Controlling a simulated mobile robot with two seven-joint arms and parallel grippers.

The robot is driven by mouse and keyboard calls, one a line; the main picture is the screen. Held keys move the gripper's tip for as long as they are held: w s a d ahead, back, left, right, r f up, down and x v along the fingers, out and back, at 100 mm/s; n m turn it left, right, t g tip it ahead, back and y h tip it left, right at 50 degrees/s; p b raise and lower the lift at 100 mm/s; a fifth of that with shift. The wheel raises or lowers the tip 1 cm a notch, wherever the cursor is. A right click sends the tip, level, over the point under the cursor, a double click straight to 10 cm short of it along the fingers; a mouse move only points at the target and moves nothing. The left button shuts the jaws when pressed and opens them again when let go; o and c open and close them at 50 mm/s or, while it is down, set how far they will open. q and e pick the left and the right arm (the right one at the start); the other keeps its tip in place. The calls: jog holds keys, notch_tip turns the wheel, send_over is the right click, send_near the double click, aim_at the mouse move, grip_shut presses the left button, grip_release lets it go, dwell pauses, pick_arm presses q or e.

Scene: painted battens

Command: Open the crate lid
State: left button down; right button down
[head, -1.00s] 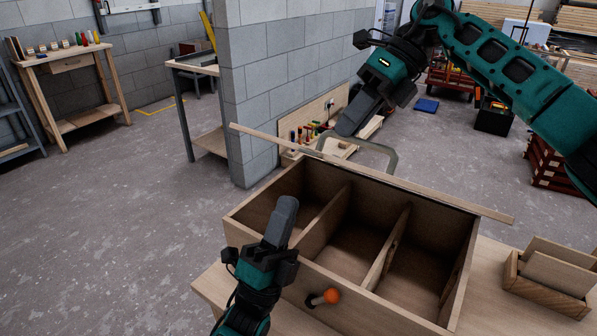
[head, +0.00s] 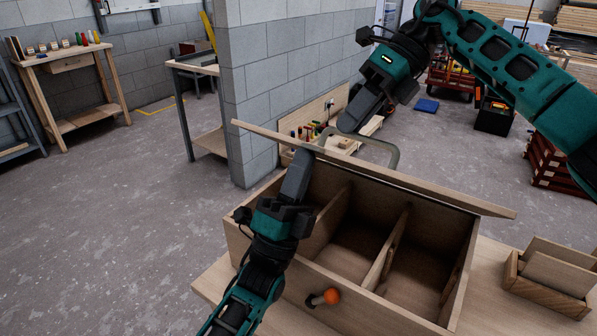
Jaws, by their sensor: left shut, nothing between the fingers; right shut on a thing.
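The wooden crate (head: 345,278) is open-topped towards me, with three compartments. Its lid (head: 440,191) stands raised along the far side, seen nearly edge-on as a long pale strip. A grey loop handle (head: 393,158) shows behind the lid. My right gripper (head: 346,124) is shut on the handle; the exact contact is partly hidden. My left gripper (head: 299,165) is shut and empty over the left compartment, its tip overlapping the lid's lower edge in the picture; I cannot tell if they touch. An orange knob (head: 331,296) sits on the crate's front.
The crate rests on a wooden table (head: 490,300). A small wooden box with boards in it (head: 545,290) stands to the right. A block wall (head: 270,80) rises behind on the left, and a tool board (head: 315,125) is beyond the lid.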

jog(key=shift+s+f, duration=0.1)
jog(key=shift+f, duration=0.55)
jog(key=c, duration=1.4)
grip_release()
jog(key=shift+d, duration=0.1)
jog(key=shift+o, duration=1.2)
jog(key=shift+r, duration=0.1)
jog(key=shift+w, duration=0.2)
